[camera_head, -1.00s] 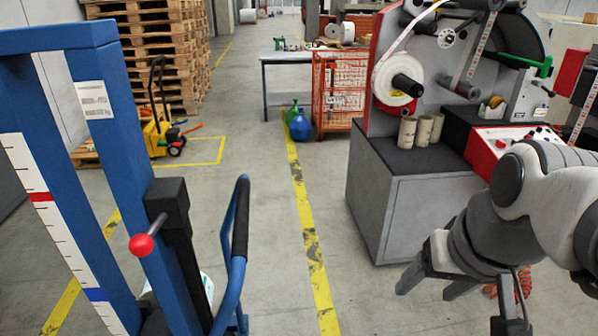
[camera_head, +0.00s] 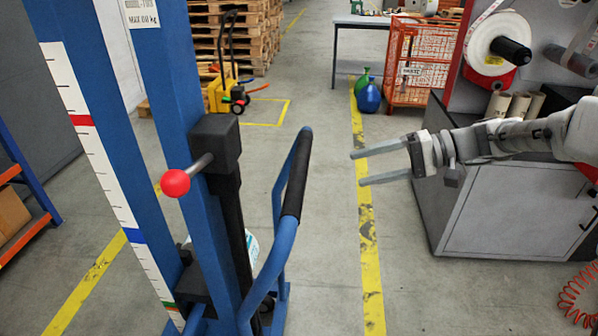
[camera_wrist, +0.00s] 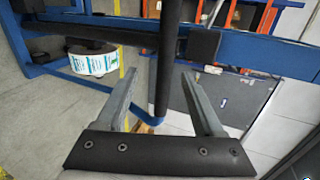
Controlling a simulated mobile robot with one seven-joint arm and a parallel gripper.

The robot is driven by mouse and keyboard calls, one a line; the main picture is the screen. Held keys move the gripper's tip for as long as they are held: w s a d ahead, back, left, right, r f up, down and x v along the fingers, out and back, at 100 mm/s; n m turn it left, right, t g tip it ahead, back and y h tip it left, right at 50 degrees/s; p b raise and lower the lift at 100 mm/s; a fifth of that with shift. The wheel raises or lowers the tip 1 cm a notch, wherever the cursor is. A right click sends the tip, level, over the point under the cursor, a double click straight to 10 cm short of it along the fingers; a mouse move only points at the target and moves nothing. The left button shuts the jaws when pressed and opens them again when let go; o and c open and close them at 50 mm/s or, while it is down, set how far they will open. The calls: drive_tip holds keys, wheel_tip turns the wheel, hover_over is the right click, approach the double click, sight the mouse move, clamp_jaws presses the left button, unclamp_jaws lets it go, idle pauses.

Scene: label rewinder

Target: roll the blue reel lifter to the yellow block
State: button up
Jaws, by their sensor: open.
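The blue reel lifter (camera_head: 172,95) stands upright at the left of the head view, with a red-knobbed lever (camera_head: 175,183) and a blue handle with a black grip (camera_head: 297,175). My gripper (camera_head: 357,168) is open and empty, its fingers pointing left toward the handle with a gap between. In the wrist view, the handle's dark bar (camera_wrist: 166,55) lies beyond and between the open fingers (camera_wrist: 158,76). A white and green reel (camera_wrist: 93,63) is low on the lifter, mostly hidden in the head view. I cannot make out a yellow block.
A grey machine cabinet (camera_head: 510,212) stands at the right, under my arm. A yellow floor line (camera_head: 370,262) runs between lifter and cabinet. Behind are a yellow pallet truck (camera_head: 216,95), pallets (camera_head: 265,35), an orange cage (camera_head: 423,50) and a blue bottle (camera_head: 369,98). The middle aisle is clear.

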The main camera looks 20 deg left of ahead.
drive_tip(key=s+a+f+b, duration=0.1)
drive_tip(key=a+f, duration=0.1)
drive_tip(key=a, duration=0.6)
drive_tip(key=s+a+f+y+b, duration=0.1)
drive_tip(key=a+f+b, duration=0.1)
drive_tip(key=a, duration=0.7)
drive_tip(key=shift+s+f+y, duration=0.15)
drive_tip(key=shift+s+y, duration=0.15)
clamp_jaws()
idle(0.9)
